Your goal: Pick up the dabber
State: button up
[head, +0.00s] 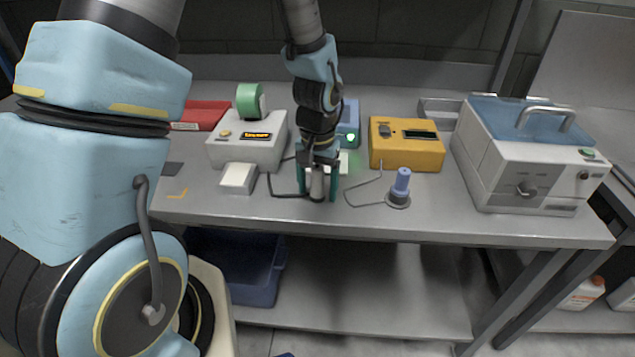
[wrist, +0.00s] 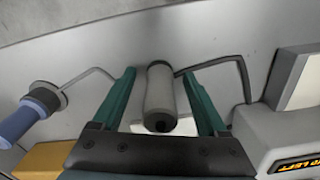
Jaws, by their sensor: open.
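A grey-white cylinder (head: 317,188), which may be the dabber, stands on the bench near its front edge. My gripper (head: 318,193) points down over it with its green fingers on either side. In the wrist view the cylinder (wrist: 160,92) lies between the open fingers of my gripper (wrist: 159,73), with a visible gap on both sides. A blue-purple handled tool (head: 401,183) stands on a round grey base to the right, outside the fingers. It also shows at the left of the wrist view (wrist: 28,120). I cannot tell for sure which of the two is the dabber.
Dark bent rods or cords lie on the bench (head: 480,227) beside both tools. A white label printer (head: 235,150) is at left, a yellow box (head: 407,155) at right, and a large blue-lidded machine (head: 520,170) farther right. The front strip of the bench is mostly clear.

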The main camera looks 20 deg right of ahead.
aim_at(318, 167)
jog(key=shift+c, duration=0.2)
grip_shut()
dwell(0.3)
jog(key=shift+r, duration=0.1)
notch_tip(318, 167, up, 10)
jog(key=shift+f+b, duration=0.1)
jog(key=shift+b, duration=0.8)
